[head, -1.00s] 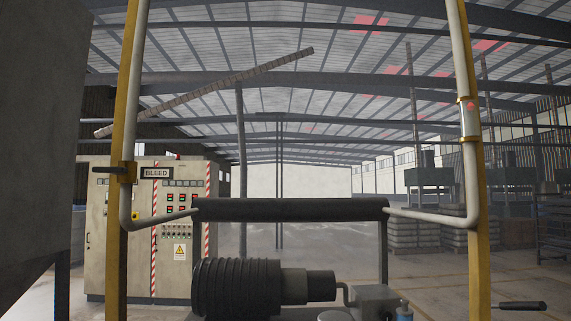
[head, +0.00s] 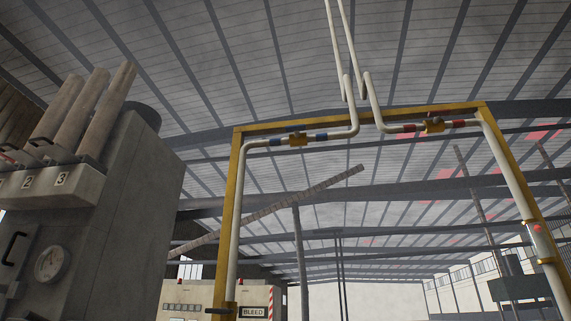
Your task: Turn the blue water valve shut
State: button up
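The blue water valve (head: 298,140) sits high on the left part of the overhead pipe run, under the top beam of a yellow frame. Its body is brass-coloured, with blue bands (head: 321,137) on the pipe to either side. A small blue part shows on top of it; its exact handle position is too small to tell. A similar valve with red bands (head: 434,124) sits to the right on the other pipe. My gripper is not in view.
The yellow frame (head: 229,215) carries white pipes down both posts. A grey machine (head: 130,190) with a gauge (head: 52,263) and numbered cylinders stands close at left. A cabinet with a BLEED sign (head: 254,312) is behind. Space between the posts looks open at this height.

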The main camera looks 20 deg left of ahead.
aim_at(295, 128)
jog(key=u, duration=0.95)
